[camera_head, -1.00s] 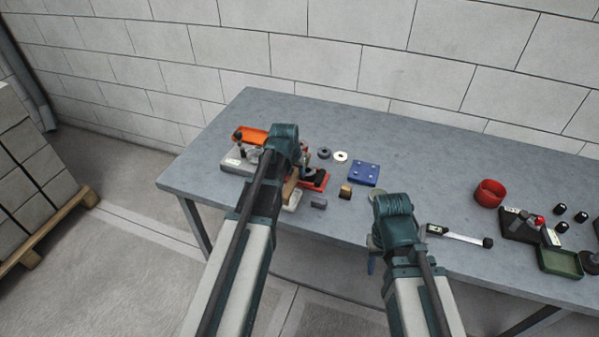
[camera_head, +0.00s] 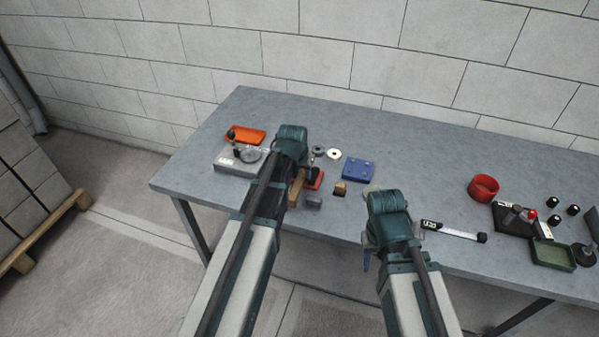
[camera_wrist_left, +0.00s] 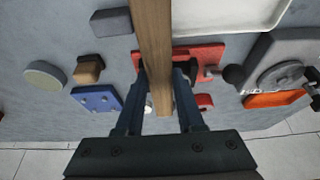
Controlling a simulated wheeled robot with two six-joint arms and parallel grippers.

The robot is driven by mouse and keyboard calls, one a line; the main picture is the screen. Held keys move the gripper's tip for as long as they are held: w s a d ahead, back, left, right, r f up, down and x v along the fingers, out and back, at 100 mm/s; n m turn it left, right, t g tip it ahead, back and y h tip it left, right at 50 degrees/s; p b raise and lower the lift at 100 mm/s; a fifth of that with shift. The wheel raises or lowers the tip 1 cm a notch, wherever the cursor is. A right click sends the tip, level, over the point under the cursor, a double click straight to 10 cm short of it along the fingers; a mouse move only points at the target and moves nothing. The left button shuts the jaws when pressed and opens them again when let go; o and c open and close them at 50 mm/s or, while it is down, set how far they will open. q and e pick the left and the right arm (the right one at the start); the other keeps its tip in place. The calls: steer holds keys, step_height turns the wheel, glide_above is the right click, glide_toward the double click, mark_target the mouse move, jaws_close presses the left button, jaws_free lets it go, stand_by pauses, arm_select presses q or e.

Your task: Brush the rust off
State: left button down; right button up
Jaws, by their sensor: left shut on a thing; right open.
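My left gripper (camera_wrist_left: 160,90) is shut on a wooden handle (camera_wrist_left: 152,40), which also shows below the gripper in the head view (camera_head: 296,188). Any bristles are out of sight. The gripper is over the left part of the table, to the right of a grey base (camera_head: 231,167) with a round metal disc (camera_head: 250,155). The disc also shows at the right of the left wrist view (camera_wrist_left: 280,76). I cannot make out rust on it. My right gripper (camera_head: 370,258) is at the table's front edge, mostly hidden by its own arm; nothing is seen in it.
On the grey table (camera_head: 420,170) are an orange tray (camera_head: 246,135), a red piece (camera_wrist_left: 205,54), a white tray (camera_wrist_left: 230,15), a blue plate (camera_head: 358,170) and a tan block (camera_head: 339,188). A red bowl (camera_head: 483,188) and green tray (camera_head: 553,256) stand right. The table's back middle is clear.

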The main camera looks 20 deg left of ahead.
mark_target(302, 174)
arm_select(q)
step_height(302, 174, up, 6)
steer(key=p, duration=0.6)
step_height(302, 174, up, 3)
steer(key=p, duration=0.3)
steer(key=shift+r, duration=0.1)
stand_by(0.5)
stand_by(0.5)
